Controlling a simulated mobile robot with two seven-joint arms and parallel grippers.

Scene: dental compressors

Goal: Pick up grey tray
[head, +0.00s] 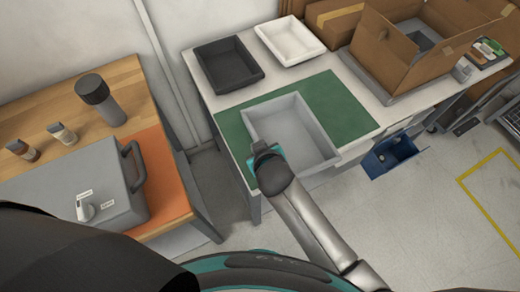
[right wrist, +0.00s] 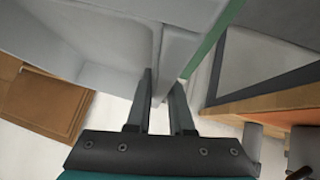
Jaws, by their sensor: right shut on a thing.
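The grey tray (head: 303,127) is an empty, rectangular, open tray over the green mat (head: 345,95), its near right corner at the table's front edge. My right gripper (head: 263,153) is at the tray's near left corner, shut on its wall. In the right wrist view, the two fingers (right wrist: 163,88) are on either side of the wall of the tray (right wrist: 85,30). I cannot tell whether the tray touches the mat. My left gripper is not in view.
A black tray (head: 228,64) and a white tray (head: 290,40) stand behind the mat. An open cardboard box (head: 385,62) is to the right. A blue bin (head: 392,158) is below the table edge. A wooden bench (head: 60,98) with a grey case (head: 75,190) is on the left.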

